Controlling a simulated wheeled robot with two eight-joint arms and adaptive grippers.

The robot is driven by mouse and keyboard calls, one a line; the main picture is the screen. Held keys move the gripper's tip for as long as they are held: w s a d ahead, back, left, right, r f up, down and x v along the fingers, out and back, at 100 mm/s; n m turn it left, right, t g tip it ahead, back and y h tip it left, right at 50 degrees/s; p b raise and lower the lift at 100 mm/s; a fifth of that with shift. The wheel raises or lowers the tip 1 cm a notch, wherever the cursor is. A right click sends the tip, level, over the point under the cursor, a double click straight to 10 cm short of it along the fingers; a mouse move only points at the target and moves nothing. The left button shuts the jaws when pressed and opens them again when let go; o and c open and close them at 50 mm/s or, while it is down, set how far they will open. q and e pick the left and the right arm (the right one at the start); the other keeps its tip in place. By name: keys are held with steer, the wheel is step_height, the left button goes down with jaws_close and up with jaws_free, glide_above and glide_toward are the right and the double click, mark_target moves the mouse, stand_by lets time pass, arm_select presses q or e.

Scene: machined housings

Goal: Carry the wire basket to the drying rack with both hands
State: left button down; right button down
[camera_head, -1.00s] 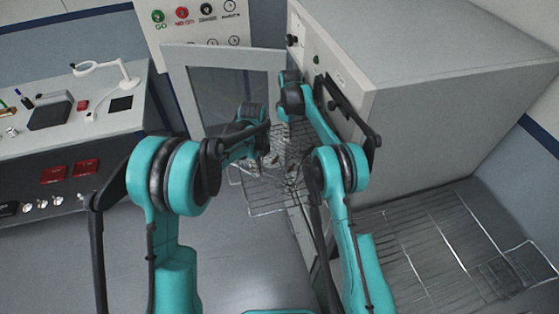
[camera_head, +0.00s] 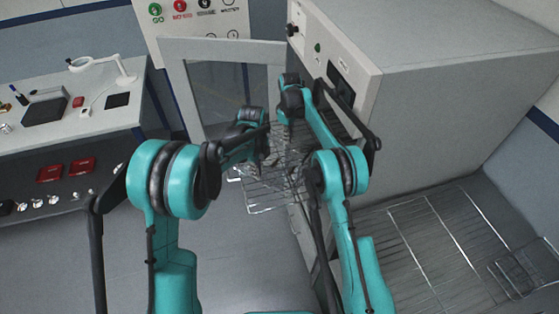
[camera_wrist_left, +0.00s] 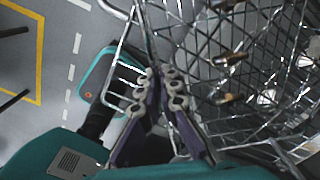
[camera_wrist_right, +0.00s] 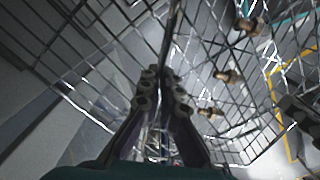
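The wire basket (camera_head: 262,196) is in front of the open cabinet in the head view, partly hidden by my arms. Several small metal parts lie in it; the basket mesh also shows in the left wrist view (camera_wrist_left: 215,60) and right wrist view (camera_wrist_right: 110,45). My left gripper (camera_wrist_left: 162,75) has its fingers together on a basket wire. My right gripper (camera_wrist_right: 158,75) has its fingers together on an upright wire of another part of the basket. A low wire rack (camera_head: 432,238), apparently the drying rack, is at lower right.
The grey cabinet (camera_head: 450,110) stands right of the basket, its glazed door (camera_head: 215,85) swung open behind. A bench (camera_head: 75,135) with a lamp and dark tray is at left. A small wire basket (camera_head: 527,268) sits at the rack's right end. Floor at lower centre is clear.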

arm_select(q)
steer(key=c, duration=1.7)
jaws_free()
arm_select(e)
steer(key=c, duration=1.7)
jaws_free()
steer(key=shift+r, duration=0.15)
arm_select(q)
step_height(320, 180, up, 12)
steer(key=shift+f, duration=0.1)
arm_select(e)
step_height(320, 180, up, 12)
steer(key=shift+f, duration=0.25)
